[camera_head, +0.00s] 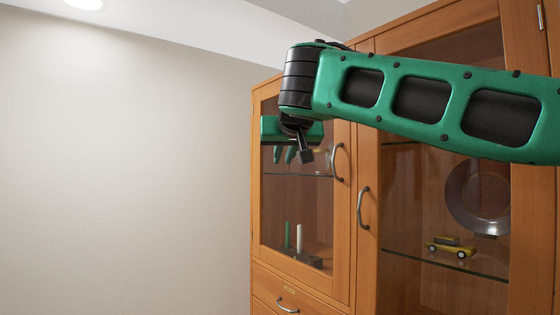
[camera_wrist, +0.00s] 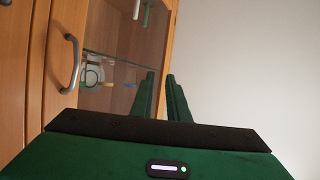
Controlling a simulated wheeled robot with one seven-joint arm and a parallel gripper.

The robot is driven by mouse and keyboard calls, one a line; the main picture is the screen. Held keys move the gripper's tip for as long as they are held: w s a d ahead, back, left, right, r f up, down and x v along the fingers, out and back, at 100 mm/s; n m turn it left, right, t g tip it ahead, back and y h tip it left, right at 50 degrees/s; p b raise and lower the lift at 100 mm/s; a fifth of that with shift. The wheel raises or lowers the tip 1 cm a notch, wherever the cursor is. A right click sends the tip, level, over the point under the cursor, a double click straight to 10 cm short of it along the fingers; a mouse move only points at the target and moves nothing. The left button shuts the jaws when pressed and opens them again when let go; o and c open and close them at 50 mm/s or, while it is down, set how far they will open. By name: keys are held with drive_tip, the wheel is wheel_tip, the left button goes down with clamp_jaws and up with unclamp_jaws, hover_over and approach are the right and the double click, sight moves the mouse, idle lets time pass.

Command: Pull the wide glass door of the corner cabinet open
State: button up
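The corner cabinet (camera_head: 300,279) is wooden, with two glass doors side by side. The wide glass door (camera_head: 368,265) is on the right and looks shut. Its curved metal handle (camera_head: 362,208) is on its left edge. My gripper (camera_head: 284,158) is in front of the narrower left door, left of the wide door's handle and apart from it. In the wrist view my gripper (camera_wrist: 161,82) shows two green fingers with a gap and nothing between them. My arm covers the upper part of the wide door.
The narrow door's handle (camera_head: 338,162) is close to the wide door's; a handle (camera_wrist: 70,65) shows in the wrist view. Behind the glass are a plate (camera_head: 478,197), a yellow toy car (camera_head: 451,247) and candles (camera_head: 299,237). A drawer handle (camera_head: 287,305) is below. Plain wall is left.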

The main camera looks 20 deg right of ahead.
drive_tip(key=v, duration=1)
drive_tip(key=shift+s, duration=0.3)
drive_tip(key=shift+r, duration=0.1)
